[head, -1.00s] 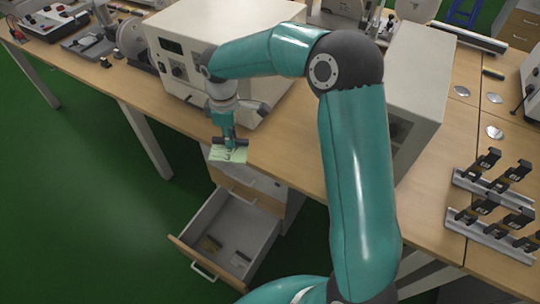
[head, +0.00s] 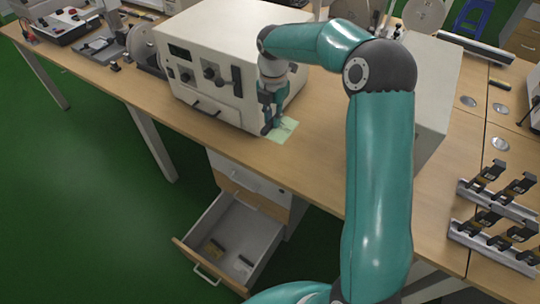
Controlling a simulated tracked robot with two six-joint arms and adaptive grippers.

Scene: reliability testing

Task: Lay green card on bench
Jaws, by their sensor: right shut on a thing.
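The green card (head: 284,132) is a pale green sheet at the bench surface, near the front edge and just right of the cream box with knobs. My right gripper (head: 272,130) points down at the card's left part, its fingers shut on it. Part of the card is hidden behind the fingers. I cannot tell whether the card lies fully flat on the wooden bench (head: 330,165). My left gripper is not in view.
A cream instrument (head: 215,65) stands close to the gripper's left, and another cream case (head: 435,85) is behind my arm. An open drawer (head: 232,240) holding small items juts out below the bench. Rails with black clamps (head: 495,215) sit at right.

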